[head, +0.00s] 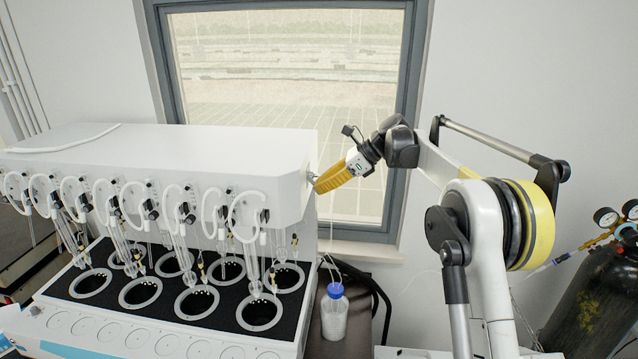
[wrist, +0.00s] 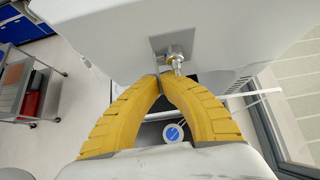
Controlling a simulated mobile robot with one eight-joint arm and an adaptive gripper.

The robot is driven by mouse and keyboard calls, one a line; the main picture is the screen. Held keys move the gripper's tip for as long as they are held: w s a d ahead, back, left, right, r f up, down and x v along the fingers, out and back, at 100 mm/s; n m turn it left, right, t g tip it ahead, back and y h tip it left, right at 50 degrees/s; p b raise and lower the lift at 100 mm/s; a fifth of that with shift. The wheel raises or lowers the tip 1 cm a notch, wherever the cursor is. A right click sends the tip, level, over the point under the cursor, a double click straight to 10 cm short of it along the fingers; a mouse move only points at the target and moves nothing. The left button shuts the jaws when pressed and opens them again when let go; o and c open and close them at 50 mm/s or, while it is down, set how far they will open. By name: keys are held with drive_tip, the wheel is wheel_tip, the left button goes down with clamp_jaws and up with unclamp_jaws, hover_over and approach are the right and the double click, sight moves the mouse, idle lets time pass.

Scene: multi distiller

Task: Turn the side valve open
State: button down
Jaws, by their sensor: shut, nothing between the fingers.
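The side valve (wrist: 176,58) is a small metal fitting on a grey plate on the right end of the white distiller (head: 200,160). In the head view it shows only as a small bit of metal (head: 310,176) at the housing's side. My gripper (wrist: 160,76) has yellow ribbed fingers with their tips together and nothing between them. In the wrist view the tips are just below and left of the valve, very close to it. I cannot tell if they touch it. In the head view the gripper (head: 317,187) points left at the housing's end face.
A bottle with a blue cap (head: 334,312) stands below my gripper, beside the distiller. A window (head: 290,75) is behind. A dark gas cylinder with gauges (head: 600,295) stands at the right. The wrist view shows a cart (wrist: 25,85) at the left.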

drive_tip(key=shift+r+h, duration=0.1)
drive_tip(key=shift+h, duration=0.3)
drive_tip(key=c, duration=1.7)
unclamp_jaws()
drive_tip(key=shift+o, duration=0.2)
